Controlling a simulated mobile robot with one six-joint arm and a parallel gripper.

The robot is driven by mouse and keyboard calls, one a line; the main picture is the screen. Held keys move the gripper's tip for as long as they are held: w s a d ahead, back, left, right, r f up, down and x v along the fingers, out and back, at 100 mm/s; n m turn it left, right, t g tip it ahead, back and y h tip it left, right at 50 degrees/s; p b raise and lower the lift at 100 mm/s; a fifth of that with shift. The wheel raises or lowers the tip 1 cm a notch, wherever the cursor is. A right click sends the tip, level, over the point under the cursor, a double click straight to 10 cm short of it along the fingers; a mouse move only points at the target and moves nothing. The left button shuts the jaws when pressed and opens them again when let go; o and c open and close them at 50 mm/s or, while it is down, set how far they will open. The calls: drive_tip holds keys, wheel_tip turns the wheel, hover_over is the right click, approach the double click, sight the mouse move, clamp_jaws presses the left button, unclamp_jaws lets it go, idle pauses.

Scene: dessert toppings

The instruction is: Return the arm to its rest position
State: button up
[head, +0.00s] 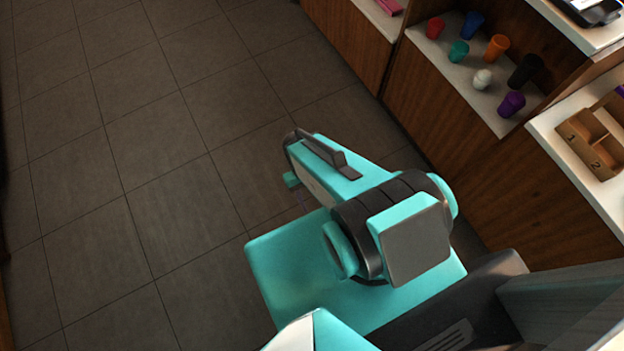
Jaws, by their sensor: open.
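My arm shows in the lower middle of the head view as teal and dark grey links above my teal base. The arm is bent, with one link reaching up and left over the base's far edge. No gripper fingers can be made out; the end of the arm is hidden or out of frame. Nothing held by the arm is visible.
A wooden counter with a pale shelf (465,78) holding several coloured cups stands at the upper right. A wooden tray (591,143) marked 1 and 2 lies on the white counter (578,180) at right. The grey tiled floor (130,150) at left is clear.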

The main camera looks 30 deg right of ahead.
drive_tip(key=shift+f+b, duration=0.95)
drive_tip(key=shift+b, duration=0.05)
